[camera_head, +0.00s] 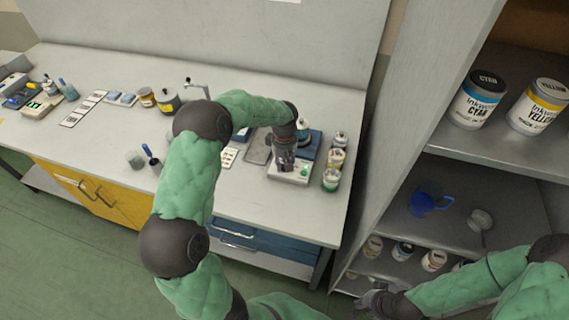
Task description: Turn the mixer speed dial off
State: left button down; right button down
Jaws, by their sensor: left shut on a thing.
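The mixer (306,171) stands near the front edge of the bench, at its right part; it has a pale grey base with a small green light and a blue part behind. My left gripper (286,165) reaches down onto the front of this base and is shut on the speed dial, which its fingers hide. The dial's setting cannot be read. My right gripper (367,301) is low in the picture, in front of the shelf unit and away from the mixer; its fingers are too small and dark to tell open from shut.
Several small jars (331,179) stand close to the right of the mixer. A grey tray (258,149) lies to its left. The shelf unit (450,150) at the right holds ink cans and a blue jug (424,204). Bench space (100,145) at left is partly clear.

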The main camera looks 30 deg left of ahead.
pick_arm(q)
jog(key=shift+n, duration=1.3)
jog(key=c, duration=0.9)
grip_release()
notch_tip(320, 180, up, 12)
jog(key=shift+f, duration=0.1)
